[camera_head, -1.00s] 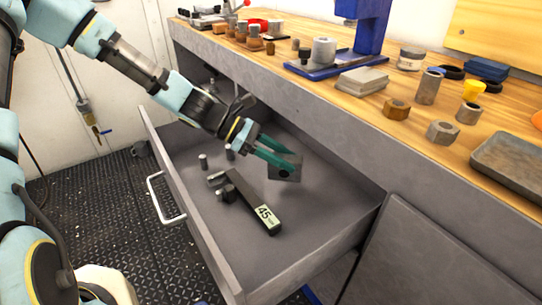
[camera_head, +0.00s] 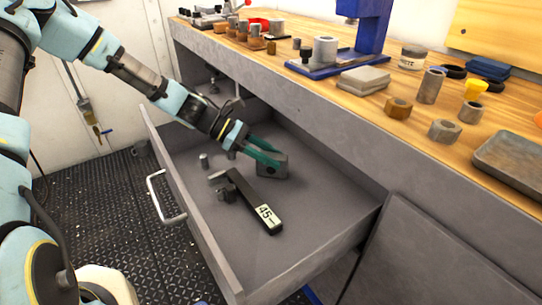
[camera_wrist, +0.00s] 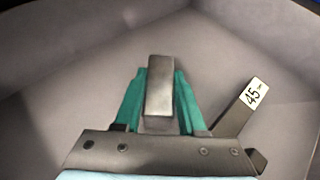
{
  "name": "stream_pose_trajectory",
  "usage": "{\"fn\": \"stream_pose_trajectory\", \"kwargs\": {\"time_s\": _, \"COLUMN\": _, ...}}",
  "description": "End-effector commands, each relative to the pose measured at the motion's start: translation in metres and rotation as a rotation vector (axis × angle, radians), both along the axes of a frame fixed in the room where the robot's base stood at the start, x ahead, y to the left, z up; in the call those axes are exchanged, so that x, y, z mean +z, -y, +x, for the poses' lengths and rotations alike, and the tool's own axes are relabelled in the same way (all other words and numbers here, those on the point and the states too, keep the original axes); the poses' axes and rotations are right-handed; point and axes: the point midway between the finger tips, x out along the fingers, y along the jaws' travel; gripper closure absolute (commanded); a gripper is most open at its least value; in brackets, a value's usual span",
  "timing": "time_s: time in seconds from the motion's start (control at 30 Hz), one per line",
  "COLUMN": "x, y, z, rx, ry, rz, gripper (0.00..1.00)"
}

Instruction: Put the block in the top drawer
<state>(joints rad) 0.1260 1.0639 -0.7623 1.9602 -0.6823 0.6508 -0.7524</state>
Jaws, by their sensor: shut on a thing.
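The grey metal block (camera_head: 273,166) is inside the open top drawer (camera_head: 318,222), low over or on its floor; I cannot tell if it touches. My gripper (camera_head: 266,158) reaches down into the drawer with its green fingers shut on the block. The wrist view shows the block (camera_wrist: 160,88) between the two green fingers of my gripper (camera_wrist: 160,100), with the drawer floor around it.
The drawer's right front floor is clear. The wooden workbench (camera_head: 330,100) above holds a blue press (camera_head: 370,28), nuts and a metal tray (camera_head: 512,160).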

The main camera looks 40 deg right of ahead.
Motion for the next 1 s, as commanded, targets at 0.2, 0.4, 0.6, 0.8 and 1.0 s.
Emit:
{"fn": "stream_pose_trajectory", "kwargs": {"time_s": 0.2, "x": -0.002, "y": 0.0, "z": 0.0, "rx": 0.0, "ry": 0.0, "rz": 0.0, "gripper": 0.46}}
{"fn": "stream_pose_trajectory", "kwargs": {"time_s": 0.4, "x": -0.002, "y": 0.0, "z": 0.0, "rx": 0.0, "ry": -0.001, "rz": 0.001, "gripper": 0.3}}
{"fn": "stream_pose_trajectory", "kwargs": {"time_s": 0.6, "x": -0.001, "y": 0.0, "z": 0.0, "rx": 0.0, "ry": 0.0, "rz": 0.0, "gripper": 0.3}}
{"fn": "stream_pose_trajectory", "kwargs": {"time_s": 0.8, "x": 0.011, "y": -0.011, "z": 0.014, "rx": 0.004, "ry": 0.003, "rz": 0.0, "gripper": 0.3}}
{"fn": "stream_pose_trajectory", "kwargs": {"time_s": 1.0, "x": 0.031, "y": -0.036, "z": 0.042, "rx": 0.004, "ry": 0.004, "rz": 0.0, "gripper": 0.3}}
